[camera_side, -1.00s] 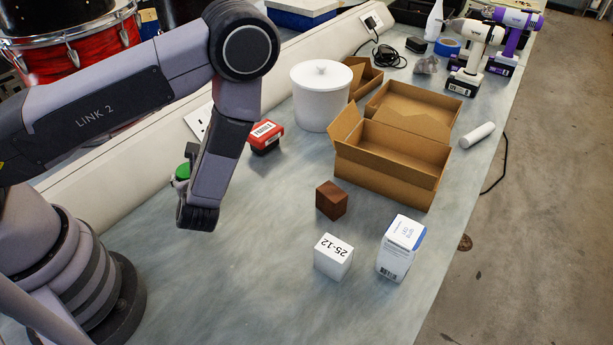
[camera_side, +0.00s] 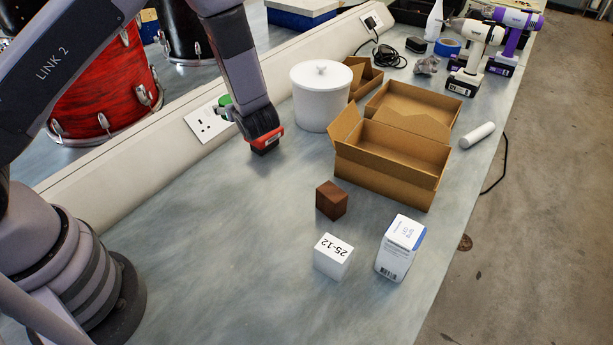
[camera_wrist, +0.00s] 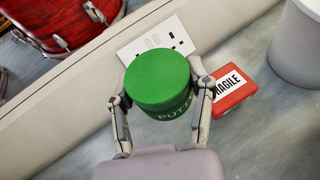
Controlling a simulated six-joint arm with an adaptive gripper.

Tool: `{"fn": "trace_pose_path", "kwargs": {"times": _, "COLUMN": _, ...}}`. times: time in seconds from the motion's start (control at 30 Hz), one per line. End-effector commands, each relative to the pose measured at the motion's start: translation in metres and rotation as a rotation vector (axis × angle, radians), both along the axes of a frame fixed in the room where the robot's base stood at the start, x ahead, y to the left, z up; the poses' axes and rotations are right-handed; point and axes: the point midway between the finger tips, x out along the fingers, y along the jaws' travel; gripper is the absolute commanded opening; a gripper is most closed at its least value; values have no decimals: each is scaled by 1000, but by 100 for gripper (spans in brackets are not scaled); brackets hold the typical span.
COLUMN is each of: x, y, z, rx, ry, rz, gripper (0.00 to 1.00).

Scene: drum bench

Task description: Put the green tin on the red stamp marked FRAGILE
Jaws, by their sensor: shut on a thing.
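The green tin (camera_wrist: 158,78) is between the two fingers of my gripper (camera_wrist: 162,105) in the wrist view, its lid toward the camera and part of a printed word on its side. My gripper is shut on it. In the side view the tin (camera_side: 224,100) shows only as a bit of green behind my arm's end. The red stamp with a white FRAGILE label (camera_wrist: 232,90) is just right of the tin in the wrist view. In the side view the stamp (camera_side: 265,147) stands on the bench, partly hidden by my wrist. I cannot tell the tin's height over the bench.
A white lidded pot (camera_side: 321,100) stands right of the stamp. Open cardboard boxes (camera_side: 385,175), a brown block (camera_side: 331,202), a white 25-12 block (camera_side: 333,258) and a white-blue carton (camera_side: 400,248) lie farther right. A wall trunking with a socket (camera_side: 205,124) runs behind.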

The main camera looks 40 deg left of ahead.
Motion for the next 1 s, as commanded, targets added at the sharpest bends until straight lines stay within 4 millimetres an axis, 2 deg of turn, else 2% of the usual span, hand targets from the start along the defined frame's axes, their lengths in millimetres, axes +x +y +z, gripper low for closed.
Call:
{"fn": "trace_pose_path", "kwargs": {"times": 0.03, "x": 14, "y": 2, "z": -7, "rx": -1, "ry": -2, "rz": 3, "gripper": 15}}
{"fn": "trace_pose_path", "kwargs": {"times": 0.1, "x": 27, "y": 2, "z": -21, "rx": 1, "ry": 2, "rz": 2, "gripper": 15}}
{"fn": "trace_pose_path", "kwargs": {"times": 0.2, "x": 43, "y": 4, "z": -40, "rx": 1, "ry": 2, "rz": 1, "gripper": 15}}
{"fn": "trace_pose_path", "kwargs": {"times": 0.33, "x": 56, "y": 4, "z": -55, "rx": 1, "ry": 0, "rz": 0, "gripper": 15}}
{"fn": "trace_pose_path", "kwargs": {"times": 0.47, "x": 63, "y": 5, "z": -63, "rx": 1, "ry": 0, "rz": 0, "gripper": 15}}
{"fn": "trace_pose_path", "kwargs": {"times": 0.53, "x": 68, "y": 5, "z": -71, "rx": 1, "ry": 0, "rz": 1, "gripper": 15}}
{"fn": "trace_pose_path", "kwargs": {"times": 0.7, "x": 67, "y": 5, "z": -94, "rx": 2, "ry": 1, "rz": -1, "gripper": 15}}
{"fn": "trace_pose_path", "kwargs": {"times": 1.0, "x": 67, "y": 5, "z": -98, "rx": 1, "ry": 0, "rz": 0, "gripper": 15}}
